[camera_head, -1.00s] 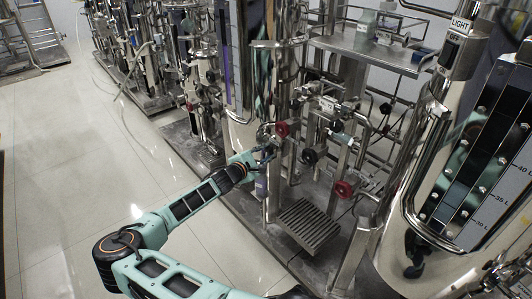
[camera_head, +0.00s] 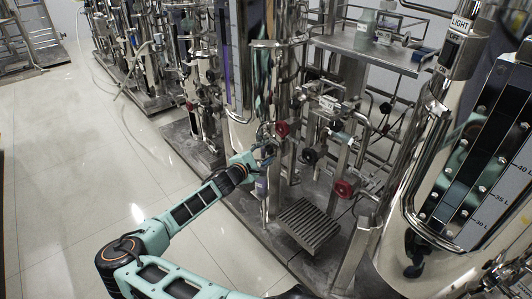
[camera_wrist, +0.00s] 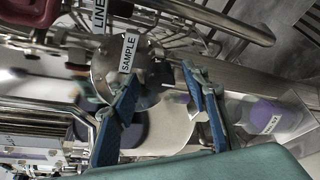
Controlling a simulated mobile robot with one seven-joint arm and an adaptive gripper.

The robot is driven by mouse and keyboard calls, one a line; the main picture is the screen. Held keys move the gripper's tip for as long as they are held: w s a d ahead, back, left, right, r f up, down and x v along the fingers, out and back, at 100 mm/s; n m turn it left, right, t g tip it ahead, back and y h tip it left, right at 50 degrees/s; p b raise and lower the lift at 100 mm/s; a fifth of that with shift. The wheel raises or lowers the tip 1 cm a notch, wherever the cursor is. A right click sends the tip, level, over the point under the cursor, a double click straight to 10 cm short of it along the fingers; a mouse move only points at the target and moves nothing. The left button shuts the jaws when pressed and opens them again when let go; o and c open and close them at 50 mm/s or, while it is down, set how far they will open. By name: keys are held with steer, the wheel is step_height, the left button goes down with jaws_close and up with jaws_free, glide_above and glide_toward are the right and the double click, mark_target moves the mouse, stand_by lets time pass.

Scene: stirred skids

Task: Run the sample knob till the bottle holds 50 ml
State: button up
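The metal sample fitting (camera_wrist: 103,72) with its SAMPLE tag (camera_wrist: 130,56) is at the upper left of the wrist view. A dark round part beside the tag looks like its knob, partly behind a finger. My gripper (camera_wrist: 165,100) has its two blue fingers well apart, just in front of the fitting; I cannot tell whether a finger touches the knob. The clear bottle (camera_wrist: 268,118) is right of the fingers, with purple showing in it and a small label too blurred to read. In the head view my gripper (camera_head: 266,151) is at the skid's pipework, above the bottle (camera_head: 261,187).
A red handwheel (camera_head: 282,129) is close to my gripper, and another red handwheel (camera_head: 344,189) is lower right. A grated step (camera_head: 309,226) lies at the skid base. A large steel tank (camera_head: 440,190) stands at right. The floor (camera_head: 70,170) at left is clear.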

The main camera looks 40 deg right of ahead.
stand_by(0.3)
